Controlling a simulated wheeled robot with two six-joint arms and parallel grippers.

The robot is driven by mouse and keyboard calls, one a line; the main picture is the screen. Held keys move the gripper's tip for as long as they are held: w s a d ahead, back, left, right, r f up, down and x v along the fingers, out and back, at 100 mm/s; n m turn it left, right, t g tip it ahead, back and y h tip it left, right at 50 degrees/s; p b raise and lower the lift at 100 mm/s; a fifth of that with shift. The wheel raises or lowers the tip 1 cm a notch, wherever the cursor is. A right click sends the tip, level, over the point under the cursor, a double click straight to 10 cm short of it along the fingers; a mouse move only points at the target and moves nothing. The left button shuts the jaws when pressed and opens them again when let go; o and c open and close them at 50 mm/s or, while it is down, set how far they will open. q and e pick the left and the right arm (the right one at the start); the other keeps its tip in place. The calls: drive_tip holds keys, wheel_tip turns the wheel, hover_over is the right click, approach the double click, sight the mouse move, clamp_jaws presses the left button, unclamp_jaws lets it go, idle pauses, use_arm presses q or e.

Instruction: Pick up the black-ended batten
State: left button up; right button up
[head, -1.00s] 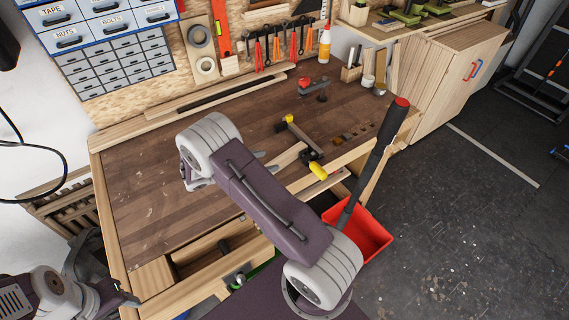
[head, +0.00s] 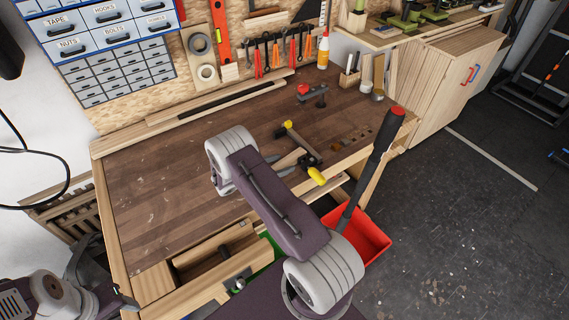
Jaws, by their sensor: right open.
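A short pale batten (head: 291,158) lies on the workbench, right of centre, beside the yellow-and-black clamp (head: 305,150). Its near-left part is hidden behind my right arm, and I cannot clearly tell a black end from the dark clamp parts. My right gripper (head: 280,164) is open, low over the bench next to the pale batten. It is mostly hidden by my wrist and forearm, and I cannot tell whether it touches the batten. My left arm shows at the lower left, its gripper out of sight.
A red-topped tool (head: 312,93) and several small blocks stand on the bench (head: 150,190). A long wooden strip with a dark bar (head: 225,103) lies along the back. A red bin (head: 365,240) is below the front edge. The bench's left half is clear.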

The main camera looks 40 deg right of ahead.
sight(283, 164)
drive_tip(key=shift+d+f, duration=0.1)
clamp_jaws()
drive_tip(key=r+p, duration=0.2)
drive_tip(key=r, duration=0.1)
drive_tip(key=r+p, duration=0.2)
drive_tip(key=shift+s+d+r, duration=0.1)
drive_tip(key=shift+d+r, duration=0.1)
drive_tip(key=shift+d, duration=0.05)
drive_tip(key=s+d+r+p, duration=0.3)
drive_tip(key=s+d+r, duration=0.1)
drive_tip(key=d, duration=0.6)
drive_tip(key=shift+r, duration=0.9)
